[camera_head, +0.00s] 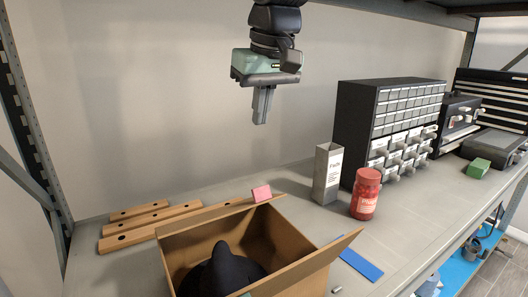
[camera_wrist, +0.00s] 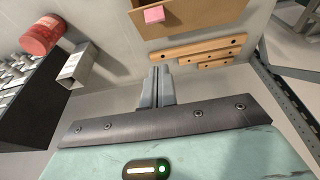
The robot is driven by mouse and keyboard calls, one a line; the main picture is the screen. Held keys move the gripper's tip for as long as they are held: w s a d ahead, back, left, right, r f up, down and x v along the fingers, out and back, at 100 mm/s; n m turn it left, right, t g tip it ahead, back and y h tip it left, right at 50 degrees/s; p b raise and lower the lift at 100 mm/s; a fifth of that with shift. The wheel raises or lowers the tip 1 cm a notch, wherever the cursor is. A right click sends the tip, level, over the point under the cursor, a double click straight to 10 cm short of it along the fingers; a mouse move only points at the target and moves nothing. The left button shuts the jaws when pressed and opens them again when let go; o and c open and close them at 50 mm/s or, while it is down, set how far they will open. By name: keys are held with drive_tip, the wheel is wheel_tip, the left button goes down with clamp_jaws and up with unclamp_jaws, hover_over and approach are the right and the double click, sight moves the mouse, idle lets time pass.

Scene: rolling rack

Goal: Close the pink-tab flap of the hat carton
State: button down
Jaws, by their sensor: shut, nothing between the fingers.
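The hat carton (camera_head: 315,266) is an open brown box at the bottom of the head view, with a dark hat (camera_head: 224,270) inside. The pink tab (camera_head: 262,193) is at the carton's far edge; that flap is not folded over the opening, and its exact angle is hard to tell. In the wrist view the pink tab (camera_wrist: 154,15) is on the edge of the brown cardboard (camera_wrist: 205,14). My gripper (camera_head: 260,122) hangs well above and behind the carton, pointing down, shut and empty. Its closed fingers also show in the wrist view (camera_wrist: 157,72).
Several wooden strips (camera_head: 139,211) lie left of the carton. A grey box (camera_head: 327,172), a red jar (camera_head: 366,194) and a blue flat piece (camera_head: 360,264) are to its right. A drawer cabinet (camera_head: 352,120) stands behind them. Air around my gripper is clear.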

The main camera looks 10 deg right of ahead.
drive_tip(key=p+x, duration=0.1)
drive_tip(key=x, duration=0.2)
drive_tip(key=s+p+x, duration=0.1)
drive_tip(key=x, duration=0.3)
drive_tip(key=s+p+x, duration=0.1)
drive_tip(key=x, duration=0.3)
drive_tip(key=shift+w+d+f, duration=0.15)
drive_tip(key=shift+d+f, duration=0.2)
drive_tip(key=shift+f, duration=0.15)
drive_tip(key=shift+s+f+p, duration=0.2)
drive_tip(key=shift+f+p, duration=0.2)
drive_tip(key=shift+f, duration=0.2)
drive_tip(key=shift+d+f, duration=0.1)
drive_tip(key=shift+f, duration=0.05)
drive_tip(key=shift+s, duration=0.1)
